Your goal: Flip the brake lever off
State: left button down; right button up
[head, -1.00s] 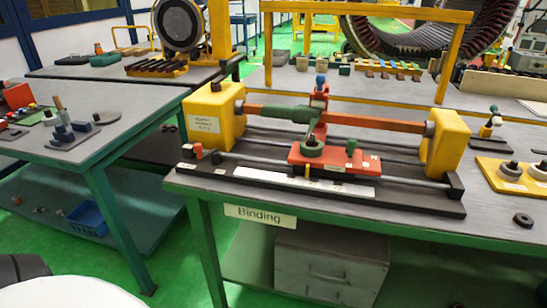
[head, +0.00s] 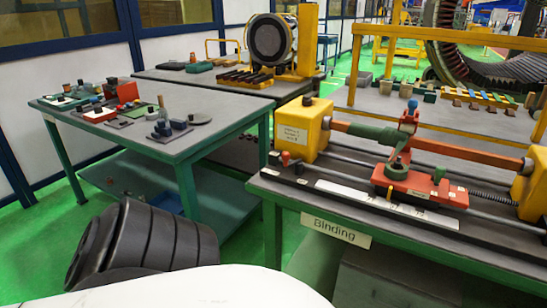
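The binding machine stands on the right-hand table, with a yellow end block (head: 300,128) at its left and another yellow block (head: 534,185) cut by the picture's right edge. A red carriage (head: 425,186) sits on its rails, with a red upright post carrying a blue knob (head: 412,104) and a green ring. A small red-tipped lever (head: 285,158) stands at the foot of the left yellow block. I cannot tell for certain which part is the brake lever, or its setting. Neither of my grippers is in view.
The "Binding" table (head: 275,185) has a sign on its front edge. Left of it a grey-topped green table (head: 165,148) holds several small parts, with a blue bin on its lower shelf. Green floor (head: 40,255) is free at the far left.

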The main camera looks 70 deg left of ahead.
aim_at(285, 156)
jog(key=k, duration=0.5)
jog(key=u, duration=0.9)
jog(key=i, duration=0.5)
